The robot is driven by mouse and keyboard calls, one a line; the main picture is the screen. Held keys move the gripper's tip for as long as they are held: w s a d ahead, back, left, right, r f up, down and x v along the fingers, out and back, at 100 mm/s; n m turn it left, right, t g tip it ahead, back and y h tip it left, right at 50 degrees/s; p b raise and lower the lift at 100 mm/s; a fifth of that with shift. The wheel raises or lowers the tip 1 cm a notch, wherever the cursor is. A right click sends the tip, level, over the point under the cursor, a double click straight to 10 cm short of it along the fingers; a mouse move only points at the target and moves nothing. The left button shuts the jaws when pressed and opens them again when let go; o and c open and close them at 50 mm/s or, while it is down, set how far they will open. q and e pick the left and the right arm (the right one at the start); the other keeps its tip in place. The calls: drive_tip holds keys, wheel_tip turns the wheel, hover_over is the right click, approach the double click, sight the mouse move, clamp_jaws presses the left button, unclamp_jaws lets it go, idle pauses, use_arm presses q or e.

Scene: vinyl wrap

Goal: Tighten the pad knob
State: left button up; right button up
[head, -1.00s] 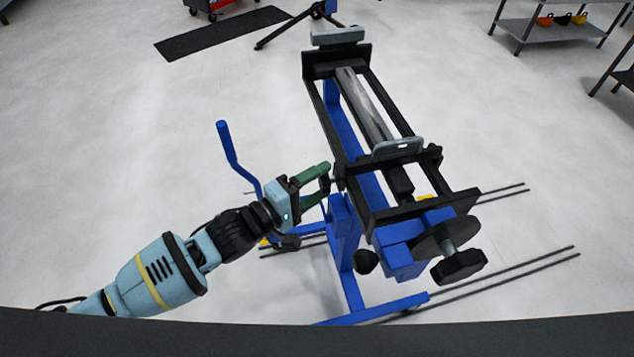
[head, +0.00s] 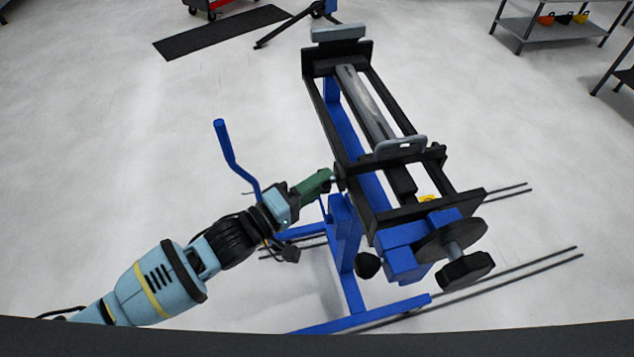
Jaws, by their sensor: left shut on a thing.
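The blue and black stand holds a long black frame (head: 327,120) with a grey bar lying along its middle. A grey pad (head: 401,147) sits across the frame's near half. The pad knob (head: 340,178) is a small dark piece on the frame's left side, level with the pad, and is mostly hidden by the fingers. My left gripper (head: 327,179), with green fingers, reaches it from the left and is shut on it. The fingers overlap in this view, so only one shows clearly. My right gripper is out of view.
A large black star knob (head: 464,270) and a round black knob (head: 367,264) are at the frame's near end. A blue crank-like bar (head: 230,155) rises left of the stand. Thin dark rods lie low by the stand's base. Open floor lies to the left.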

use_arm(q)
drive_tip(key=shift+w+a+r+n+g+h+b, duration=0.15)
drive_tip(key=shift+n+g+h+b, duration=0.3)
drive_tip(key=shift+n+g+b, duration=2.95)
drive_tip(key=shift+w+d+f+n+g+h+p, duration=0.1)
drive_tip(key=shift+w+n+g+h+p, duration=0.55)
drive_tip(key=shift+n, duration=5.9)
drive_tip(key=shift+s+a+r+n+g+h+b, duration=0.15)
drive_tip(key=shift+n+g+b, duration=1.05)
drive_tip(key=shift+n+g, duration=2.65)
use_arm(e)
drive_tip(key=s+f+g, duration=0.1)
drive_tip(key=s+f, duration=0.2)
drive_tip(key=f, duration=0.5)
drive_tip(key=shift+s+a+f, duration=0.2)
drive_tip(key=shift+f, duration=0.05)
use_arm(q)
drive_tip(key=shift+f+n+t, duration=0.1)
drive_tip(key=shift+n+t, duration=0.8)
drive_tip(key=shift+n, duration=0.1)
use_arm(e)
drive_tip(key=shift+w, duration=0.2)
